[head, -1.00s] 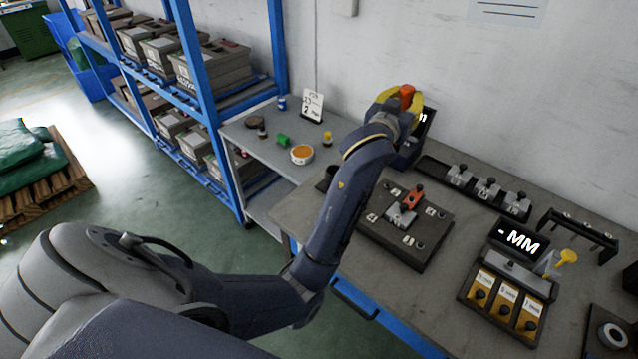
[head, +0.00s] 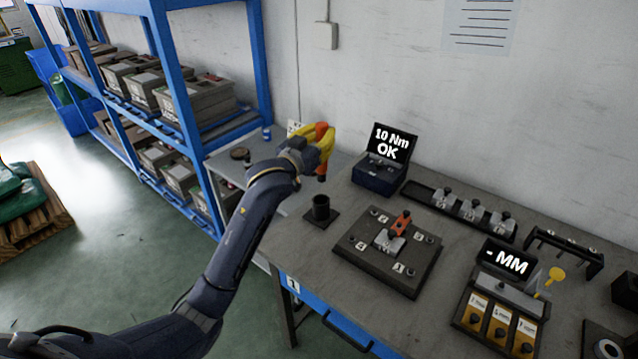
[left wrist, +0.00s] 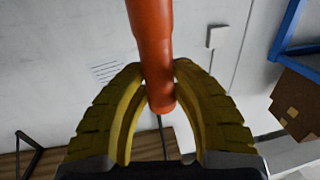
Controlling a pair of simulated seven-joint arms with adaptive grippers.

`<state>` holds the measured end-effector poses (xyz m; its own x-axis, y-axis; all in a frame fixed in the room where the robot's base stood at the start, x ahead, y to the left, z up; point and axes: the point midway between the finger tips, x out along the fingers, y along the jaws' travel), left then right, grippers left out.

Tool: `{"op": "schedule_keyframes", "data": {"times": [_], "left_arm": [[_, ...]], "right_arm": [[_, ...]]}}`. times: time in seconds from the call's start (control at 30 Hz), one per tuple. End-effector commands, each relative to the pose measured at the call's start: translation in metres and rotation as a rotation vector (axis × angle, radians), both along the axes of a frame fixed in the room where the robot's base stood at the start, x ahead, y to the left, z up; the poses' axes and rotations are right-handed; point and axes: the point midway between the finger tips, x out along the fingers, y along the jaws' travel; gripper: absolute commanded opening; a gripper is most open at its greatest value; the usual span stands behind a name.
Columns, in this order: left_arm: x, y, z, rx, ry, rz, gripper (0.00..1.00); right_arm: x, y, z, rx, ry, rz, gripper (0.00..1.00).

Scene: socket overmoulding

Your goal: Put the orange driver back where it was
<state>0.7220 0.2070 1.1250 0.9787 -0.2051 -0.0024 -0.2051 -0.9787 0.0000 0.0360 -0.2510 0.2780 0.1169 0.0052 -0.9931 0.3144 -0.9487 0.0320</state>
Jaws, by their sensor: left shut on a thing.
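My left gripper (head: 318,150), with yellow fingers, is shut on the orange driver (head: 322,131) and holds it upright in the air. The holder looks empty. In the left wrist view the driver's orange body (left wrist: 155,50) passes between the two curved yellow fingers. My right gripper is not in view.
A torque display (head: 390,142) reading "10 Nm OK" stands behind the holder. A dark fixture plate (head: 365,265) with an orange-topped part lies right of the holder. A grey side table (head: 225,168) and blue shelving (head: 165,80) are at the left.

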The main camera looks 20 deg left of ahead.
Motion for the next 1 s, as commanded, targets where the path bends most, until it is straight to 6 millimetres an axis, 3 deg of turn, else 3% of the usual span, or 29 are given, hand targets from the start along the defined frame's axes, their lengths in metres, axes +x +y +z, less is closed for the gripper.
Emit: {"op": "schedule_keyframes", "data": {"times": [0.2,0.4,0.77,1.0], "left_arm": [[0.000,0.000,-0.048,-0.002,0.001,0.000,0.00],[0.000,0.000,-0.081,-0.001,-0.001,0.001,0.00],[0.000,0.000,-0.104,-0.001,-0.002,0.001,0.00],[0.000,0.000,-0.132,-0.001,-0.002,0.001,0.00]], "right_arm": [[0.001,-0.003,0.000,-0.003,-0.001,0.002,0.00],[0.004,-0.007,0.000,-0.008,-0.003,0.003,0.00],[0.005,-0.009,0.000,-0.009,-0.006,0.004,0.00],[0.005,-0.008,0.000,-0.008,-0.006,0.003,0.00]]}}
